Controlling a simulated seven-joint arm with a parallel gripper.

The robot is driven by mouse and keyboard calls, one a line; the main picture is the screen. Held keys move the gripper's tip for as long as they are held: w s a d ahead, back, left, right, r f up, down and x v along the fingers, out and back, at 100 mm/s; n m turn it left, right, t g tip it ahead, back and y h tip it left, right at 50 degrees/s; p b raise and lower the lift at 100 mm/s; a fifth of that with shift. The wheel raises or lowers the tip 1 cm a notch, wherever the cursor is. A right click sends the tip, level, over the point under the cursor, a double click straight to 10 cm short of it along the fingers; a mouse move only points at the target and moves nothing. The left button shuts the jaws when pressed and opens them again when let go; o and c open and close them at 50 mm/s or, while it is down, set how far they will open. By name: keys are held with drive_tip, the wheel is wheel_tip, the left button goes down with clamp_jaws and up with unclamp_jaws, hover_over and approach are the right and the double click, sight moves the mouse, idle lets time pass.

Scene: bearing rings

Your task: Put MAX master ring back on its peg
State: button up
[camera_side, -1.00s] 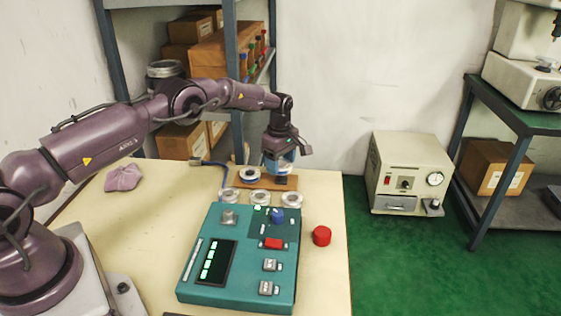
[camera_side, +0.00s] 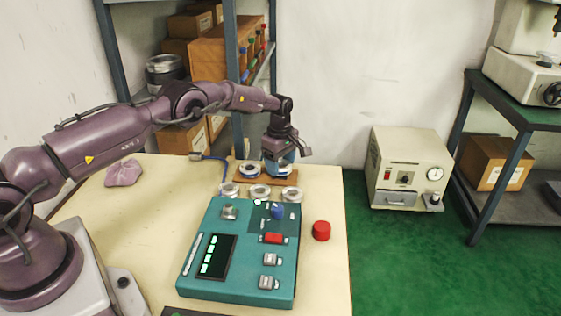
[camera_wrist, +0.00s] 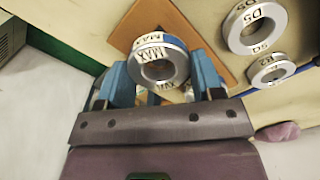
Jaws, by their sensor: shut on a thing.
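My gripper (camera_side: 279,172) is low over the right part of a brown wooden board (camera_side: 243,180) at the back of the table. In the wrist view, its blue fingers (camera_wrist: 160,80) are shut on the MAX master ring (camera_wrist: 143,55), a silver ring with MAX lettering and a blue band. The board also shows in the wrist view (camera_wrist: 205,25), behind the ring. The peg is hidden, and I cannot tell whether the ring touches the board. Another ring with a blue band (camera_side: 250,170) sits on the board, left of my gripper.
Three silver rings stand in a row in front of the board: left (camera_side: 229,190), middle (camera_side: 260,191) and right (camera_side: 292,194). A teal gauge box (camera_side: 215,285) fills the table's front. A red cap (camera_side: 321,231) lies to its right. A pink cloth (camera_side: 123,173) lies at left.

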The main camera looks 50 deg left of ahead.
drive_tip(key=shift+f, duration=0.7)
idle(0.8)
drive_tip(key=o, duration=1.2)
drive_tip(key=shift+o, duration=0.2)
drive_tip(key=shift+r, duration=3.75)
